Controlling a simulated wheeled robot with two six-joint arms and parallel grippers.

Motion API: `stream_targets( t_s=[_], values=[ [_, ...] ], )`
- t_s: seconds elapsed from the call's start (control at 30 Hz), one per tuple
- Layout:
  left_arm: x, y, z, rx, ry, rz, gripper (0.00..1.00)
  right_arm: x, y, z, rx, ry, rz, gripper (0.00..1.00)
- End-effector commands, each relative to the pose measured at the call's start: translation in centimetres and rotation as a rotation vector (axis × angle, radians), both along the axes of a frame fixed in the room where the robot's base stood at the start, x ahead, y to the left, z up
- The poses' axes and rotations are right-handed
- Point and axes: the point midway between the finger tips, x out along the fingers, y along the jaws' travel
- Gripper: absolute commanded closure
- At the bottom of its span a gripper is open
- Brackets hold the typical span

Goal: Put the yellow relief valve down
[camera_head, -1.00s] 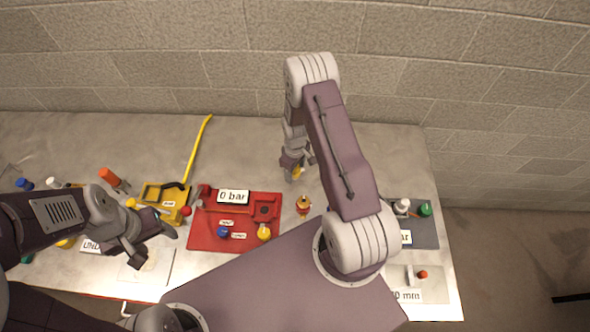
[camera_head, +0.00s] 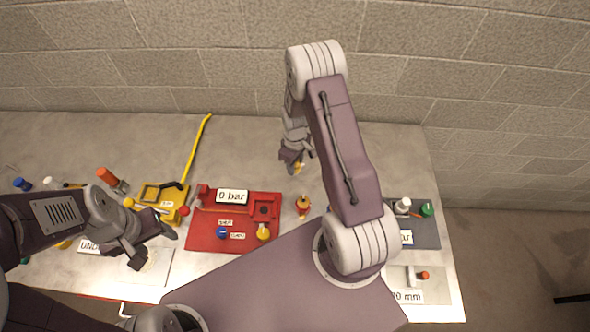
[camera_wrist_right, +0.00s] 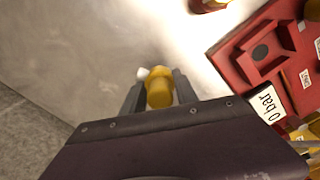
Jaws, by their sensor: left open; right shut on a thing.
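The yellow relief valve (camera_wrist_right: 159,90) is held between the fingers of my right gripper (camera_wrist_right: 156,84), with a small white end showing beside it in the right wrist view. In the head view only a bit of the yellow valve (camera_head: 299,167) shows beside my right gripper (camera_head: 293,162), over the bare back part of the table (camera_head: 240,150). I cannot tell whether the valve touches the table. My left gripper (camera_head: 152,248) is open and empty over the front left of the table.
A red test stand (camera_head: 212,243) with a "0 bar" display stands left of the right gripper. A small orange and brass part (camera_head: 303,205) stands beside it. A yellow tool with a long handle (camera_head: 197,155) lies further left. A grey tray (camera_head: 425,233) is at right.

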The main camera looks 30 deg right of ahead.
Motion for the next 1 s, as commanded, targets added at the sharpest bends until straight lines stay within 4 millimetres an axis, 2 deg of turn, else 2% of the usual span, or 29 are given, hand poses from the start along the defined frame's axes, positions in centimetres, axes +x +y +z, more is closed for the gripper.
stream_targets(
  t_s=[0.03, 0.3, 0.5, 0.7, 1.0],
  values=[
    [0.0, 0.0, -0.8, 0.000, 0.000, 0.000, 0.41, 0.1, -0.1, 0.8, -0.001, -0.006, 0.000, 1.00],
    [0.0, 0.0, -2.2, 0.000, 0.000, 0.000, 0.41, -6.0, -2.5, 4.5, -0.001, -0.004, -0.005, 1.00],
    [0.0, 0.0, -2.8, 0.000, 0.000, 0.000, 0.41, -9.6, -3.9, 6.8, -0.001, -0.003, -0.004, 1.00],
    [0.0, 0.0, -2.9, 0.000, 0.000, 0.000, 0.41, -10.8, -4.3, 7.7, 0.000, 0.000, 0.000, 1.00],
    [0.0, 0.0, -2.9, 0.000, 0.000, 0.000, 0.41, -10.9, -4.3, 7.7, 0.000, 0.000, 0.000, 1.00]
  ],
)
